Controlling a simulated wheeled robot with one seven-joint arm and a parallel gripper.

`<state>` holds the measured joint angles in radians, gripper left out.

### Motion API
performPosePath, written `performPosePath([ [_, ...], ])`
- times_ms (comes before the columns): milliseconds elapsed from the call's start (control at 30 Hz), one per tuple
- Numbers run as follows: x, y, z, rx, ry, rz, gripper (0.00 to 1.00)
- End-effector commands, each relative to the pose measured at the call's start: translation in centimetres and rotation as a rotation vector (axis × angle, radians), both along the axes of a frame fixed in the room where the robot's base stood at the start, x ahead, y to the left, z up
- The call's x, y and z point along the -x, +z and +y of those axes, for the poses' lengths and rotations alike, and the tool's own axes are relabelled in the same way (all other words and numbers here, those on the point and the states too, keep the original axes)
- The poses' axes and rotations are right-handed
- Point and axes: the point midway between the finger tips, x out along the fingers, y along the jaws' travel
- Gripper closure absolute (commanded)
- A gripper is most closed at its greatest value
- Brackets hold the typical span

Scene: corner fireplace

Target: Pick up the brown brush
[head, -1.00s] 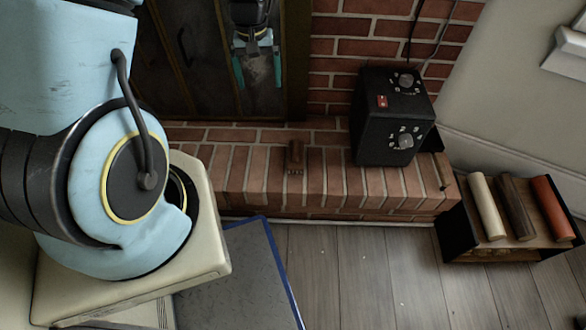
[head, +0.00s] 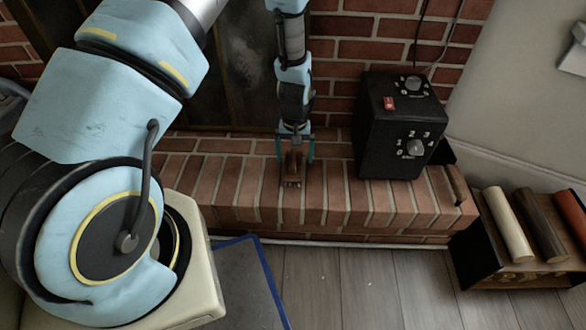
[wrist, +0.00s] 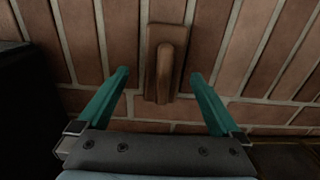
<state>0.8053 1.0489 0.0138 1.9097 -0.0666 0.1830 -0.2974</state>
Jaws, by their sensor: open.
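The brown brush (head: 292,170) lies on the brick hearth (head: 235,180), left of the black box. In the wrist view the brush (wrist: 165,65) shows a flat wooden block with a raised handle, lying lengthwise away from me. My gripper (head: 295,150) is over the brush in the head view. In the wrist view its two teal fingers (wrist: 160,85) are open, one on each side of the brush's near end, with a gap on both sides. Nothing is held. I cannot tell the exact height of the fingertips above the brush.
A black box with dials and a red switch (head: 400,125) stands on the hearth to the right. A rack of logs (head: 510,255) stands on the wooden floor at the right. A brick wall (head: 365,50) rises behind the hearth. The hearth left of the brush is clear.

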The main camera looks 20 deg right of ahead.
Motion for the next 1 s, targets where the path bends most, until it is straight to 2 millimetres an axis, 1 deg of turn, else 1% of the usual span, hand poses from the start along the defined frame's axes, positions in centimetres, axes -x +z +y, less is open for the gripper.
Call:
performPosePath([
  [133, -0.2, -1.3, 0.1, 0.0, 0.001, 0.001, 0.0],
  [300, -0.6, -3.9, 0.3, -0.002, -0.001, 0.002, 0.0],
  [400, -0.6, -5.0, 0.2, 0.0, -0.001, 0.001, 0.0],
  [467, -0.6, -5.2, 0.2, 0.0, -0.001, 0.0, 0.0],
  [667, -0.6, -5.1, 0.2, 0.0, -0.001, 0.0, 0.0],
  [1000, -0.6, -5.1, 0.2, 0.0, 0.0, 0.0, 0.38],
])
